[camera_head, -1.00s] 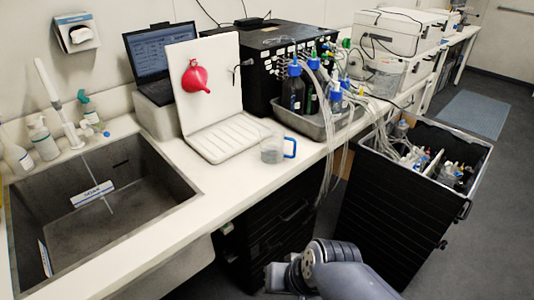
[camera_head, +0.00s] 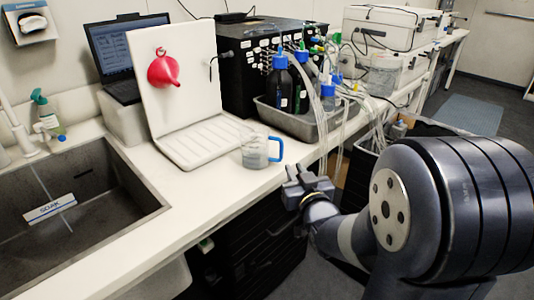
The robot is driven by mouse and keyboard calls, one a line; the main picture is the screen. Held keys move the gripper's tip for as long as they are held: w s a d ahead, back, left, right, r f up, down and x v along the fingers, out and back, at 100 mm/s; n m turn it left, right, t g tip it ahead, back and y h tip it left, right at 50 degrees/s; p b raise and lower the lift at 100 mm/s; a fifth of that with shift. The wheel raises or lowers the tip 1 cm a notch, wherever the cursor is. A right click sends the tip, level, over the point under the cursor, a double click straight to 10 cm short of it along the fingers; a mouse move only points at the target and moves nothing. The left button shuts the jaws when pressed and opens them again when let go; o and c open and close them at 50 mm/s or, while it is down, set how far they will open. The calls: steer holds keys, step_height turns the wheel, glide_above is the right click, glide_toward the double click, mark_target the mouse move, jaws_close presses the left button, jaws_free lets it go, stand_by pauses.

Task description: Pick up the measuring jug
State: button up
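The measuring jug (camera_head: 255,149) is clear with a blue handle on its right side. It stands upright on the white counter near the front edge, right of the white drying rack. My gripper (camera_head: 303,176) is to the right of and a little below the jug in the picture, in front of the counter edge and apart from the jug. Its fingers are small and seen at an angle, so I cannot tell whether they are open or shut. Nothing shows in its grasp.
A white drying rack (camera_head: 196,146) with a red funnel (camera_head: 163,70) stands behind the jug. A metal tray (camera_head: 311,127) with bottles and tubes is to its right. A sink (camera_head: 85,215) lies left.

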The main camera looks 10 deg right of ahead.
mark_target(282, 148)
steer(key=w, duration=0.3)
steer(key=w+a+p, duration=0.1)
steer(key=w, duration=0.5)
steer(key=shift+w+a+r+p, duration=0.2)
steer(key=shift+w+r+p, duration=0.15)
steer(key=shift+r+p, duration=0.05)
steer(key=shift+w, duration=0.6)
steer(key=shift+c, duration=0.3)
jaws_close()
